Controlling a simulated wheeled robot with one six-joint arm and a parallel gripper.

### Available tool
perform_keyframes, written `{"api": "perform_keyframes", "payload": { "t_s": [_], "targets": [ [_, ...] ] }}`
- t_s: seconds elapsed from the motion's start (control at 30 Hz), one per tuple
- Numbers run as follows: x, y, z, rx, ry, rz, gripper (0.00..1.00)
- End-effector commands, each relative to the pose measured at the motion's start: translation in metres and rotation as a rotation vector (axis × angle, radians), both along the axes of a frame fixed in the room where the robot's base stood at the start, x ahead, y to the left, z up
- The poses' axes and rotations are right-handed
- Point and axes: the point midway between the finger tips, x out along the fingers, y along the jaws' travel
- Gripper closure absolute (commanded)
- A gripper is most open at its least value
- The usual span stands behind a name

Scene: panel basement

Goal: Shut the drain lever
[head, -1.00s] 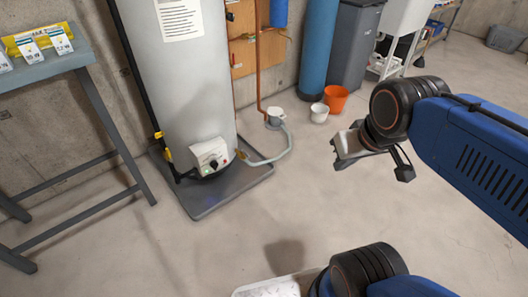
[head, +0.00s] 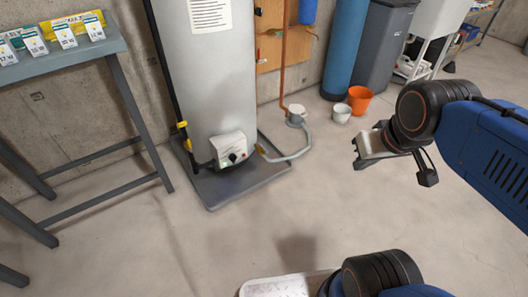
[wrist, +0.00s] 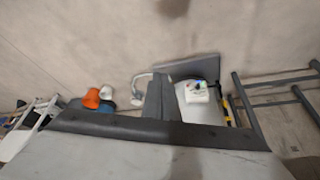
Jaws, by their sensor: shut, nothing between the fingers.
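A tall grey tank (head: 208,80) stands on a dark base tray (head: 232,186) against the wall. A white control box (head: 229,147) with a dark knob is low on its front and also shows in the wrist view (wrist: 197,92). Another yellow part (head: 187,145) is on the left pipe. I cannot tell which is the drain lever or how it is turned. My gripper (head: 358,158) is shut and empty, in the air right of the tank, well apart from it.
A grey table (head: 72,60) is at left. The floor before the tank is clear.

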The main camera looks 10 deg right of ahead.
Motion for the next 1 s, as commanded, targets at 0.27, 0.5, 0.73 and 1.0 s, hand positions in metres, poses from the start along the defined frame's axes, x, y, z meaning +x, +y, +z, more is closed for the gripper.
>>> {"api": "perform_keyframes", "payload": {
  "t_s": [0.27,0.5,0.73,1.0],
  "targets": [
    [0.060,0.005,0.000,-0.028,-0.054,0.077,1.00],
    [0.121,0.011,-0.003,-0.062,-0.117,0.156,1.00],
    [0.179,0.019,-0.011,-0.097,-0.178,0.231,1.00],
    [0.244,0.029,-0.027,-0.143,-0.249,0.314,1.00]
  ]
}}
